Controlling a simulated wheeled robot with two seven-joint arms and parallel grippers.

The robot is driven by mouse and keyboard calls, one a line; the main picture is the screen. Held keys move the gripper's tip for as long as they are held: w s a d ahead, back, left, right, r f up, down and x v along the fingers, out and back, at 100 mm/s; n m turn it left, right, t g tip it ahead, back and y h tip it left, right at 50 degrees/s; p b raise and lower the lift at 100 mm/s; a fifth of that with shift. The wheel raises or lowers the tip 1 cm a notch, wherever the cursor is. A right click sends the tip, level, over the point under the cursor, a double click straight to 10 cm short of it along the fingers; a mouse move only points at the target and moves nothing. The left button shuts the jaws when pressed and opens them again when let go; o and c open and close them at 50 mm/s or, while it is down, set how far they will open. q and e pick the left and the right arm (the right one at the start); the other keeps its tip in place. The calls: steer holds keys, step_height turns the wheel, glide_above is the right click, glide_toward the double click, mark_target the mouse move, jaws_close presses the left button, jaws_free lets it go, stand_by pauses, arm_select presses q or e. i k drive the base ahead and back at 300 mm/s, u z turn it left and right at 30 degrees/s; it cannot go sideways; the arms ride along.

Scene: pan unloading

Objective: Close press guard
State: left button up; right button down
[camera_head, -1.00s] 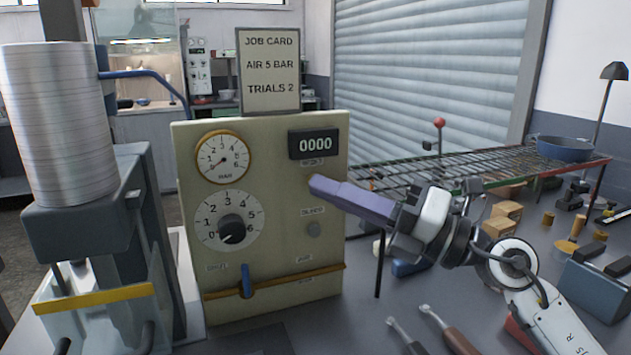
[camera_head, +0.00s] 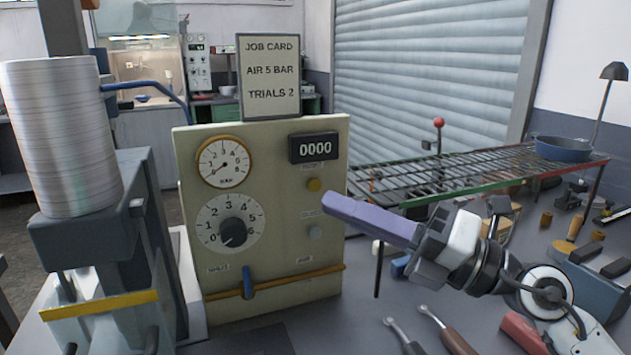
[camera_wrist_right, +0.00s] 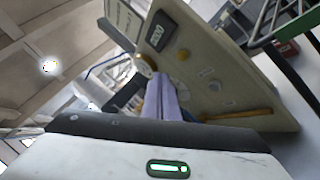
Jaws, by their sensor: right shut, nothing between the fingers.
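The press (camera_head: 95,225) stands at the left of the head view, with a big silver cylinder (camera_head: 62,140) on top. Its clear guard (camera_head: 110,328), with a yellow strip (camera_head: 98,306) along its upper edge, shows low at the front left. Whether the guard is fully open or shut cannot be told. My right gripper (camera_head: 330,205) has its purple fingers together and empty, in front of the right side of the control panel. The fingers also show in the right wrist view (camera_wrist_right: 162,98), pointing toward the panel. My left gripper is not in view.
The beige control panel (camera_head: 275,205) has a gauge (camera_head: 224,162), a dial (camera_head: 232,232), a yellow button (camera_head: 314,185), a grey button (camera_head: 315,232) and a blue lever (camera_head: 248,289). A wire rack (camera_head: 470,170) with a blue pan (camera_head: 570,149) stands right. Tools lie on the bench.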

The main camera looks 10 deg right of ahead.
mark_target(164, 292)
steer(key=k, duration=1)
